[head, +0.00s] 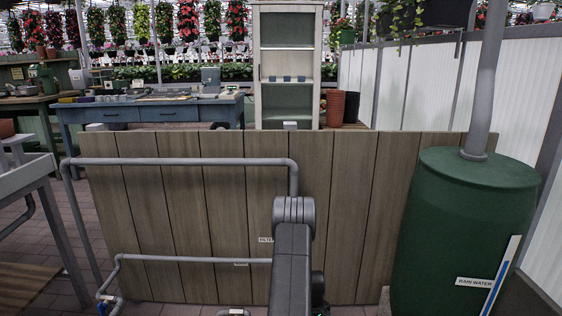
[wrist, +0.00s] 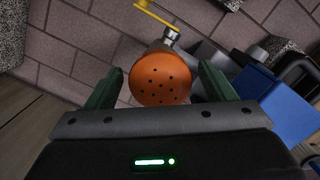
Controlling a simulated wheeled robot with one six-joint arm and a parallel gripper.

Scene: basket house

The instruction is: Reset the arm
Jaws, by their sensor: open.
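My gripper (wrist: 162,88) shows in the wrist view with its two green fingers spread apart. An orange round head with dark holes (wrist: 160,80) shows between the fingers, with a metal neck and a yellow handle (wrist: 150,12) beyond it. I cannot tell whether the fingers touch it. In the head view my dark arm (head: 291,250) reaches down in front of a wooden panel, and my gripper is out of sight there.
The wooden panel (head: 340,200) carries grey pipes (head: 180,161). A green rain water barrel (head: 455,220) stands at right. A blue workbench (head: 175,113) and shelf unit (head: 287,20) stand behind. A blue box (wrist: 275,100) lies right of the gripper, above brick paving (wrist: 75,45).

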